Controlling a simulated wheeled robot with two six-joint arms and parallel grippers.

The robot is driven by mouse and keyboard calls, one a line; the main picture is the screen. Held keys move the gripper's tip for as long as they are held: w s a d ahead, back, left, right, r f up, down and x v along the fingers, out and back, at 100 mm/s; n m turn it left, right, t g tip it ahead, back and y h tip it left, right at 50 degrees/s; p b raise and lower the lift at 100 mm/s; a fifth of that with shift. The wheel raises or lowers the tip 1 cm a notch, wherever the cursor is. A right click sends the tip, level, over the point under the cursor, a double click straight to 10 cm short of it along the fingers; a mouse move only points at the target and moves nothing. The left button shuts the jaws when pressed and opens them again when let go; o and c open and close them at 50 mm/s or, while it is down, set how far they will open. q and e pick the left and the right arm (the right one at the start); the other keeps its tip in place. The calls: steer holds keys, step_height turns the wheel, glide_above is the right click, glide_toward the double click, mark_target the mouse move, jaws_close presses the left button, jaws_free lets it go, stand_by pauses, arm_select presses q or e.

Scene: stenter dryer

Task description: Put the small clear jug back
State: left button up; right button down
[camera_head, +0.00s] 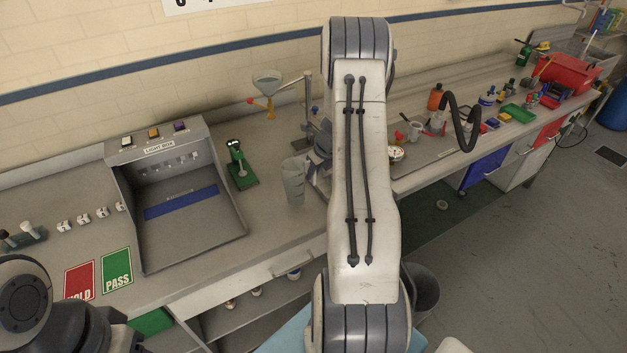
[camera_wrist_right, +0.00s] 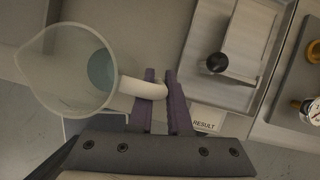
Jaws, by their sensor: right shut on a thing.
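The small clear jug (camera_head: 293,182) is over the middle of the bench, right of the light box, and looks upright in the head view. In the right wrist view the jug (camera_wrist_right: 62,72) is at the left, its open mouth towards the camera. My right gripper (camera_wrist_right: 160,82) is shut on the jug's pale handle (camera_wrist_right: 138,87), with a purple finger on each side. In the head view my right arm hides most of this gripper. I cannot tell whether the jug's base touches the bench. My left arm shows at the bottom left; its fingers are out of frame.
The light box (camera_head: 190,200) stands left of the jug, with a green device (camera_head: 240,165) between them. A metal plate with a black knob (camera_wrist_right: 217,62) and a RESULT label (camera_wrist_right: 204,124) are close right of the gripper.

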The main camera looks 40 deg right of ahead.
mark_target(314, 185)
steer(key=shift+f, duration=1.85)
steer(key=shift+f+b, duration=0.1)
steer(key=shift+b, duration=0.2)
steer(key=c, duration=1.3)
jaws_free()
steer(key=shift+f, duration=0.1)
steer(key=o, duration=0.4)
steer(key=shift+o, duration=0.2)
steer(key=shift+r, duration=0.2)
steer(key=v, duration=1.2)
